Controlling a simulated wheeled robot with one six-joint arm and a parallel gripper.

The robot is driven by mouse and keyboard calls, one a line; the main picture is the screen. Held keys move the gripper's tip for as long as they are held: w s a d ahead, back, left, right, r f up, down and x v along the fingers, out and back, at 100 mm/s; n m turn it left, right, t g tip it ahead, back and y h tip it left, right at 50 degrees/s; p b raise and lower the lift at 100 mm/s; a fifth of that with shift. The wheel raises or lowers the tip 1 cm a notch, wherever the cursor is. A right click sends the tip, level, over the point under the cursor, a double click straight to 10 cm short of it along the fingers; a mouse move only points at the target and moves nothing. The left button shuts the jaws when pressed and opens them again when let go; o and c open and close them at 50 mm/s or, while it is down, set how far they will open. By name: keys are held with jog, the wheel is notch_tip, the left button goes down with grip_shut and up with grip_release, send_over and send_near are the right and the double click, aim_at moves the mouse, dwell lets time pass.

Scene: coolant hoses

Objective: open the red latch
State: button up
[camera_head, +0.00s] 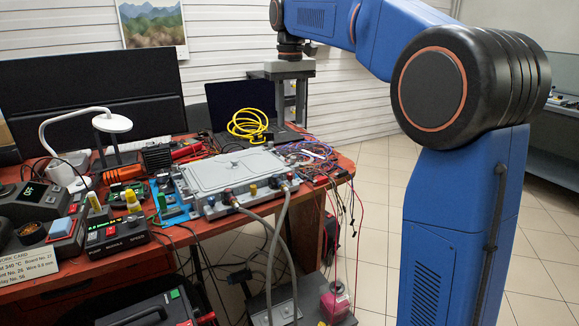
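A grey flat-lidded box (232,170) sits on the red-brown table. Its front face carries small coloured parts. One red part (228,193) is left of centre, and another red part (290,177) is at the right corner. Both are near hose ends and too small to tell which is a latch or whether it is shut. My gripper (290,112) hangs from the blue arm above and behind the box's right end, apart from it. Its grey fingers look spread, and nothing shows between them.
Two grey hoses (270,262) run from the box front to a dark unit below. A laptop (240,105) with a coiled yellow cable (249,124) stands behind the box. Loose wires (330,160) crowd the right table edge. A lamp (112,122) and control boxes fill the left. Open floor lies right.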

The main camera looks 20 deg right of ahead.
aim_at(290, 174)
notch_tip(290, 174, down, 17)
jog(key=shift+f, duration=0.15)
dwell(0.5)
grip_shut()
